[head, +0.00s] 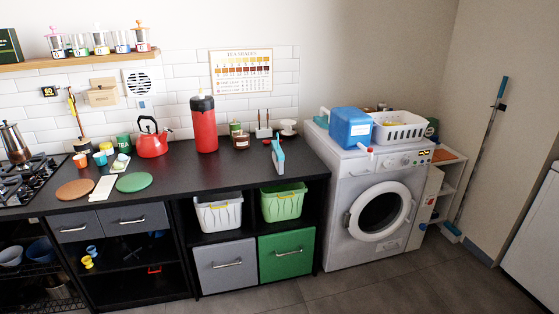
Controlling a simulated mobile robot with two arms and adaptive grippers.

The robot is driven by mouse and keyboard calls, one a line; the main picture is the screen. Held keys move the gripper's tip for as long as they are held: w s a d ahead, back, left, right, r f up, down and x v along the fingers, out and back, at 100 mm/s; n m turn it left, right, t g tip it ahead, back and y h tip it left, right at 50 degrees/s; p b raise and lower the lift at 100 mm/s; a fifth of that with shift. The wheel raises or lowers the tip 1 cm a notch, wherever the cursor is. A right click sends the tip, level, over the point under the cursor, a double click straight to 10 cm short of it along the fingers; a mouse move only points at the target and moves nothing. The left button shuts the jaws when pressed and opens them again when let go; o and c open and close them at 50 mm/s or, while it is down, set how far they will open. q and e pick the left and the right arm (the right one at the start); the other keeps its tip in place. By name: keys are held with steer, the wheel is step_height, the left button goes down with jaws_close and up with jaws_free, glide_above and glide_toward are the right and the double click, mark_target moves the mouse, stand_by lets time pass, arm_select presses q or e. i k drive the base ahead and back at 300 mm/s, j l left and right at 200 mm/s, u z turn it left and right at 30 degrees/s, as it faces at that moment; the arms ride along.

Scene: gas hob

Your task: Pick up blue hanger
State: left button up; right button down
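I cannot clearly make out a blue hanger in the head view. A light-blue and white upright object (278,156) stands near the right end of the dark counter (220,174); I cannot tell what it is. A small blue fitting (500,92) sits high on a long-handled tool leaning on the right wall. Neither of my grippers is in view.
A red kettle (152,143) and a tall red canister (204,130) stand on the counter. A blue container (350,127) and white basket (400,131) sit on the washing machine (350,225). The gas hob (22,176) is at left. Floor in front is clear.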

mark_target(278, 155)
steer(key=i+l+u, duration=0.2)
steer(key=i+l, duration=0.15)
steer(key=i+l+u, duration=0.2)
steer(key=i+l, duration=0.15)
steer(key=i+l+u, duration=0.15)
steer(key=l, duration=0.35)
steer(key=i+l+u, duration=0.2)
steer(key=i+l, duration=0.2)
steer(key=l, duration=0.1)
